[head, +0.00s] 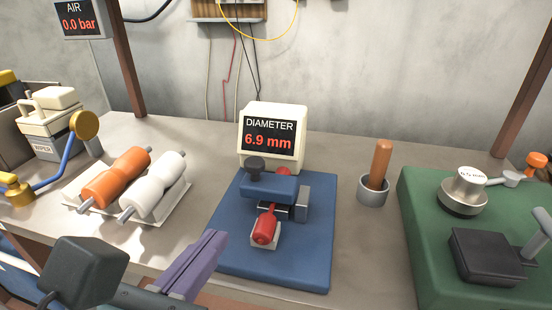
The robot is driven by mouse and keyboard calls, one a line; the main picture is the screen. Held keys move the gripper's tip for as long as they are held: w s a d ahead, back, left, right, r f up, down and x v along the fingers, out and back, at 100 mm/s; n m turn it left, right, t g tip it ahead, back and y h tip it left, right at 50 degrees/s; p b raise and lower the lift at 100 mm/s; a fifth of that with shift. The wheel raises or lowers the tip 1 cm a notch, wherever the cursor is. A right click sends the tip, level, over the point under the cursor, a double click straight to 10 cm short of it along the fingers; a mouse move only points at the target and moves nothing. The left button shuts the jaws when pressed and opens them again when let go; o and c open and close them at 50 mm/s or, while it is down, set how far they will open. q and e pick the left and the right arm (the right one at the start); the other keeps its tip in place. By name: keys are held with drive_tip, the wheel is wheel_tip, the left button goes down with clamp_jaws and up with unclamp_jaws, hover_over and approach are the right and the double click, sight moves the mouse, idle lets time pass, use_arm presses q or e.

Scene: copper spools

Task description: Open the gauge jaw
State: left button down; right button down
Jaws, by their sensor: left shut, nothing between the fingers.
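The gauge stands in the middle of the bench. My left gripper (213,243), with purple fingers, is shut and empty. It is in front and left of the gauge, near the plate's left edge, apart from the jaw. My right gripper is not in view.
An orange roller (117,176) and a white roller (155,188) lie on a tray at left. Right of the gauge, an orange-handled tool (380,160) stands in a grey cup (372,194). An air display (80,20) reads 0.0 bar.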

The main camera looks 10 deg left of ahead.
sight(242, 219)
use_arm(q)
drive_tip(key=b+x, duration=0.2)
drive_tip(key=x, duration=0.8)
